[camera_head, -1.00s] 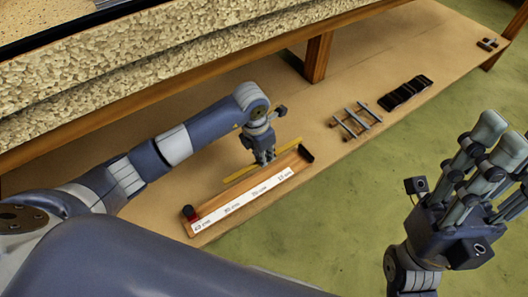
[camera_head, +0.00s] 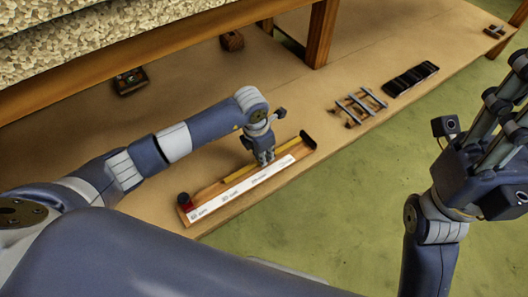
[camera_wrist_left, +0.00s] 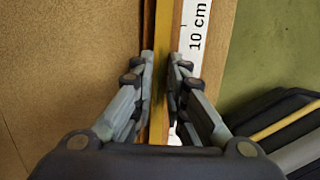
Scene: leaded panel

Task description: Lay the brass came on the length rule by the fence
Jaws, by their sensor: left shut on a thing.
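The length rule (camera_head: 251,186) is a wooden strip with a white printed scale, lying near the table's front edge. It has a red piece (camera_head: 187,207) at its left end and a dark block at its right end. My left gripper (camera_head: 264,160) is over the rule, shut on the brass came (camera_head: 238,175), a thin yellow strip parallel to the scale. In the left wrist view, the came (camera_wrist_left: 162,35) runs between the fingers, beside the white scale (camera_wrist_left: 194,40). I cannot tell whether it touches the rule. My right gripper (camera_head: 505,120) looks open and empty, off the table's front.
A rack of grey bars (camera_head: 360,106) and a black tray (camera_head: 411,80) stand to the right. Two small blocks (camera_head: 130,81) (camera_head: 231,41) lie at the back, beneath a raised stone-faced slab. A wooden post (camera_head: 320,35) stands behind.

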